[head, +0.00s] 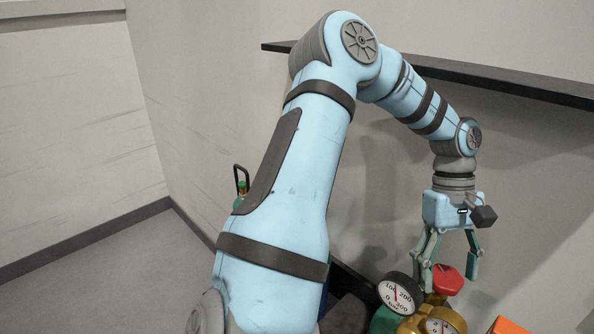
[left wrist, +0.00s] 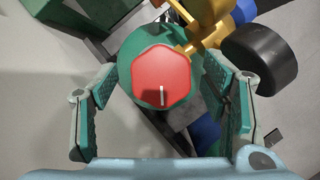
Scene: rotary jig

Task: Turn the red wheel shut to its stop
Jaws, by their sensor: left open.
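The red wheel (head: 447,280) sits on top of a valve beside brass fittings in the head view. In the left wrist view the red wheel (left wrist: 161,80) is a rounded hexagon with a short white mark pointing toward the bottom of the picture. My left gripper (head: 450,270) points down above the wheel. In the left wrist view my left gripper (left wrist: 162,115) is open, with one finger on either side of the wheel and gaps between. The green body (left wrist: 130,55) under the wheel is partly hidden by it. My right gripper is not in view.
A dial gauge (head: 397,292) and a second gauge (head: 440,324) stand close left of and below the wheel. Brass fittings (left wrist: 207,22) and a dark round part (left wrist: 262,58) crowd its upper right. A dark shelf (head: 500,77) runs along the wall.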

